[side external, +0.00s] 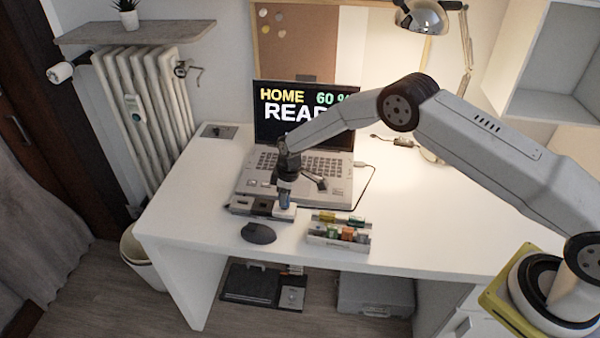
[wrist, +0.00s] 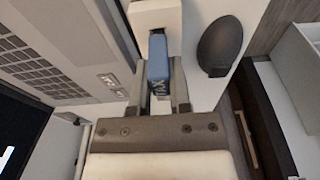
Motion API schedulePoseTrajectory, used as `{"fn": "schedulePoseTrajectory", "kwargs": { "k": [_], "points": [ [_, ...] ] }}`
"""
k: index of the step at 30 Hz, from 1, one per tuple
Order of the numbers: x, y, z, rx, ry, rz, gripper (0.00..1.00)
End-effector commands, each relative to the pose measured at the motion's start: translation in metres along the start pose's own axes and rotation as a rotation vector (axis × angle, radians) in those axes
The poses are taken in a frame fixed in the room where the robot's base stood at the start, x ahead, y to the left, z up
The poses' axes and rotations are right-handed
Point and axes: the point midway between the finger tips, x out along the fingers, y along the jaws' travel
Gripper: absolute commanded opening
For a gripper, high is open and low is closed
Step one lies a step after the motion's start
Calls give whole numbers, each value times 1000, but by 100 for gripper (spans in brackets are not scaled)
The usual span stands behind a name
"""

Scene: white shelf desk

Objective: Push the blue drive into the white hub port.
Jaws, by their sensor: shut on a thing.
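My gripper (side external: 285,190) points down over the white hub (side external: 287,212) at the right end of a row of blocks. In the wrist view my gripper (wrist: 160,92) is shut on the blue drive (wrist: 158,72), a finger on each side. The drive shows as a small blue patch in the side view (side external: 285,199). In the wrist view the drive's far end meets the white hub (wrist: 155,14), where a small dark port edge shows. How deep the drive sits in the port is hidden.
The laptop (side external: 330,190) stands behind the hub row. A dark mouse (side external: 258,233) lies in front, and a tray (side external: 338,243) of coloured drives stands to the right. The desk (side external: 430,225) is clear further right.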

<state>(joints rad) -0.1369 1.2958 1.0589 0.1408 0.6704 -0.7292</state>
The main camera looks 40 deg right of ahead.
Motion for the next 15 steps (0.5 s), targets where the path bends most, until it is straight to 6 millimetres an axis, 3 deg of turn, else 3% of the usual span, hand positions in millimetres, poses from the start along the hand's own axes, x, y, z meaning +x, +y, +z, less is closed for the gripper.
{"fn": "schedulePoseTrajectory", "kwargs": {
  "k": [15],
  "points": [
    [9, 0, 1, 0, 1, 0, 0]
  ]
}}
